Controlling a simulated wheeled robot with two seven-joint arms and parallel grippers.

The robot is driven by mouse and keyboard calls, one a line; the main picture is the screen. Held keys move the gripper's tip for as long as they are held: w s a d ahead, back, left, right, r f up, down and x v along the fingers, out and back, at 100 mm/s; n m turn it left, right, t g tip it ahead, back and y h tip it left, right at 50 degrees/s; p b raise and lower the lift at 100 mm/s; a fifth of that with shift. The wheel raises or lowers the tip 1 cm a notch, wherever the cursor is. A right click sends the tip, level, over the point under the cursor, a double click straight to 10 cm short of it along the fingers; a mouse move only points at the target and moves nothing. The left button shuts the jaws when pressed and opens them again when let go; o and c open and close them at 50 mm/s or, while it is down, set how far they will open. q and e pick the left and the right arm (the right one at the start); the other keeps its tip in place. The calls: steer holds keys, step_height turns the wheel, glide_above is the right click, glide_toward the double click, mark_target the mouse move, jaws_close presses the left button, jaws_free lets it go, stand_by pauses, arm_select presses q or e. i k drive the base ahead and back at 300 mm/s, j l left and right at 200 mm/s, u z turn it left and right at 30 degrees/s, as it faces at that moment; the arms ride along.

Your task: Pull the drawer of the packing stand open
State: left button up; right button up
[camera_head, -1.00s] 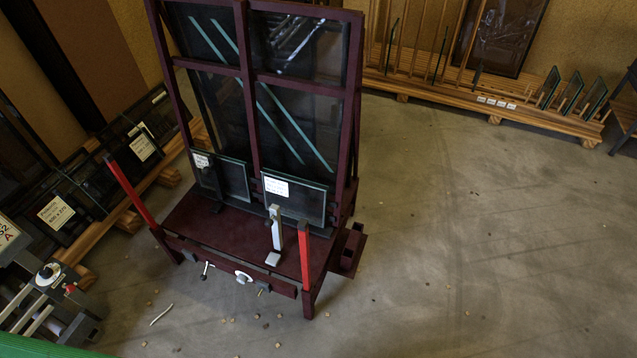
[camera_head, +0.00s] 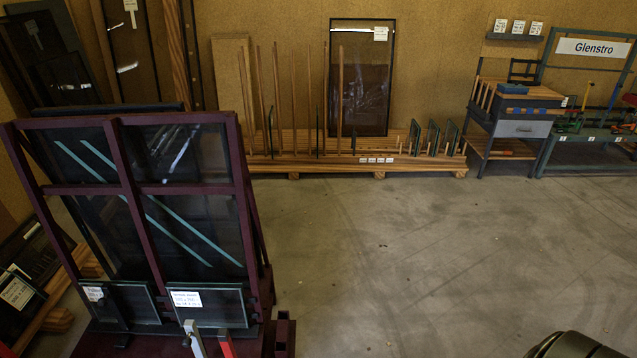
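The packing stand (camera_head: 498,112) is at the back right against the wall, a dark frame with a wooden top and a lower shelf. Its drawer (camera_head: 524,129) has a grey front with a small handle, under the top. The drawer front looks flush with the stand, so it appears shut, though it is small and far off.
A dark red tilting glass frame (camera_head: 121,165) fills the left foreground. A wooden rack (camera_head: 350,160) with glass panes runs along the back wall. A green-grey bench (camera_head: 590,160) stands right of the packing stand. The concrete floor (camera_head: 400,260) between is open.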

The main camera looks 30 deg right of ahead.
mark_target(504, 129)
steer(key=z, duration=2.2)
steer(key=i+z, duration=0.1)
steer(key=z, duration=0.15)
steer(key=i, duration=1.65)
steer(key=i+j, duration=0.1)
steer(key=i, duration=4.95)
steer(key=l+z, duration=0.05)
